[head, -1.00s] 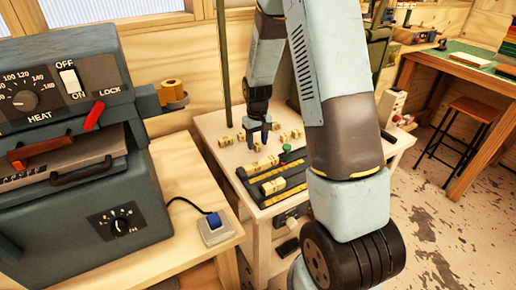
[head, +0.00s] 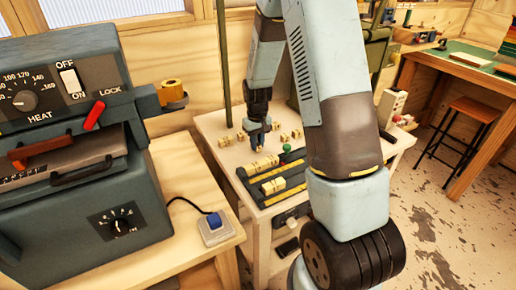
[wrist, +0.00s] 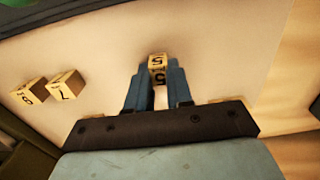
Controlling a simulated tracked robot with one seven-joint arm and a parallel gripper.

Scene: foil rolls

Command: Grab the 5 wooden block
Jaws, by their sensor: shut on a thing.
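The wooden block marked 5 (wrist: 157,66) is between the fingertips of my gripper (wrist: 156,75) in the wrist view. My gripper is shut on it, and the 5 shows on its faces. In the head view my gripper (head: 256,138) is low over the pale table, behind the dark tray; the held block is mostly hidden there. Two other wooden blocks lie to the left in the wrist view: one marked 7 (wrist: 67,84) and one further left (wrist: 30,93), whose mark is hard to read.
Several loose blocks (head: 284,137) lie on the pale table (head: 212,124) around my gripper. A large grey heating machine (head: 95,215) stands at the left.

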